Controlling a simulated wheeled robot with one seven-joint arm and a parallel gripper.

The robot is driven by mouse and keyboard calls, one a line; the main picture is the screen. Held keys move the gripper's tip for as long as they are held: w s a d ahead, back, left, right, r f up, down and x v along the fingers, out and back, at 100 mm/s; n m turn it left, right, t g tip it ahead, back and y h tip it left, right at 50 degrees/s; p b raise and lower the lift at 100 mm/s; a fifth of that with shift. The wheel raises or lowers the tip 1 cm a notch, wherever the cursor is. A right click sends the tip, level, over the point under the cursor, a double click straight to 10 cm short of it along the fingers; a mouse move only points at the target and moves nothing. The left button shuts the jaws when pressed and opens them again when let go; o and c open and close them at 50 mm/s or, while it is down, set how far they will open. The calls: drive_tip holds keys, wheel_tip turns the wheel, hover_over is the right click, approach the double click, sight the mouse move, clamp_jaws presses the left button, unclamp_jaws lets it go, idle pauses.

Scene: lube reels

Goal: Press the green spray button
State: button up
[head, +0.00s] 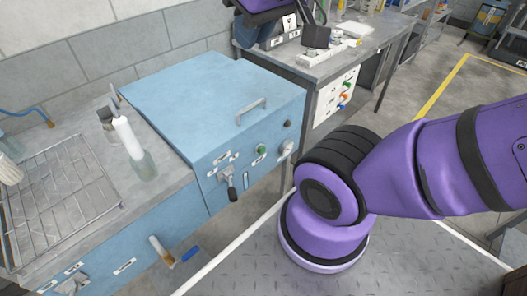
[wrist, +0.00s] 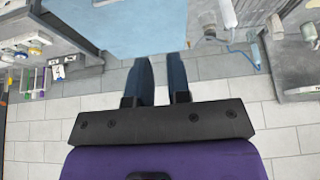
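A round green button (head: 262,149) sits on the front panel of a blue cabinet (head: 200,90), below its lid handle. A dark knob (head: 287,124) and a grey knob (head: 287,149) are to its right, and a lever (head: 229,180) is lower left. My gripper (head: 243,30) is at the top edge of the head view, beyond the cabinet, partly cut off and well away from the button. In the wrist view its two dark fingers (wrist: 161,57) stand apart with nothing between them. The cabinet's blue surface (wrist: 150,25) shows past the fingertips; I cannot make out the button there.
A workbench (head: 350,62) with coloured knobs (head: 345,92) on a white front stands behind, right of the cabinet. A left counter holds a wire rack (head: 65,190) and a white bottle (head: 128,137). My purple arm fills the right.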

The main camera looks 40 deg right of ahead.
clamp_jaws()
idle(0.7)
idle(0.8)
